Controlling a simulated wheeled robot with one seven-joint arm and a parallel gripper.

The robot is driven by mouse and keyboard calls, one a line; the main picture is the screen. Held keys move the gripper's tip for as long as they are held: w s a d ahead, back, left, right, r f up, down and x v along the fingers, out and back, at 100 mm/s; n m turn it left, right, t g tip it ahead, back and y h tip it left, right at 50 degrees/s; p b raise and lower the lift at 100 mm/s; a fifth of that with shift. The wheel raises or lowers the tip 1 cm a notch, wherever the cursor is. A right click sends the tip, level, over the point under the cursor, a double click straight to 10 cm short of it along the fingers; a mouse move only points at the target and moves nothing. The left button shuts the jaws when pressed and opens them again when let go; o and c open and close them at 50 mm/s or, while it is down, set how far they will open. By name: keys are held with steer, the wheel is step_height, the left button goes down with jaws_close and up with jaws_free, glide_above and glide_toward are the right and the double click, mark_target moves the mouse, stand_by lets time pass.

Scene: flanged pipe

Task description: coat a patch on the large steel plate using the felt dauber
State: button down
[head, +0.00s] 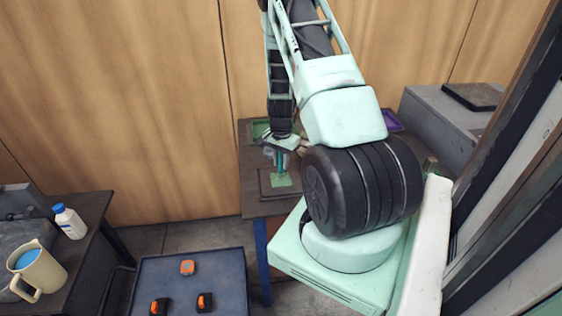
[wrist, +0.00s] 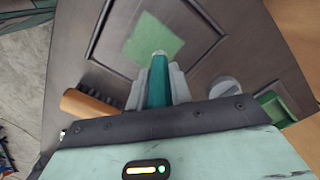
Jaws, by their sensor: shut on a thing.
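My gripper (wrist: 158,76) is shut on the felt dauber (wrist: 157,88), a teal stick with a small pale tip. The dauber points away from the gripper toward the large steel plate (wrist: 113,48), a dark flat plate on the table. A square green patch (wrist: 155,40) lies on the plate, and the dauber's tip overlaps its near edge in the wrist view. I cannot tell whether the tip touches it. In the head view, my gripper (head: 281,147) is above the plate (head: 268,186), with the green patch (head: 282,180) below it.
A purple tray (head: 392,120) is farther right. A bench with a jug (head: 38,272) and bottle (head: 69,222) stands left; a blue-grey cart (head: 215,270) is in front.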

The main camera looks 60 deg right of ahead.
step_height(320, 180, up, 2)
steer(key=shift+w+r+p, duration=0.1)
steer(key=shift+w+p, duration=0.05)
steer(key=shift+p, duration=0.2)
steer(key=shift+a+r, duration=0.15)
steer(key=shift+r, duration=0.2)
steer(key=shift+r+p, duration=2)
steer(key=shift+r, duration=0.6)
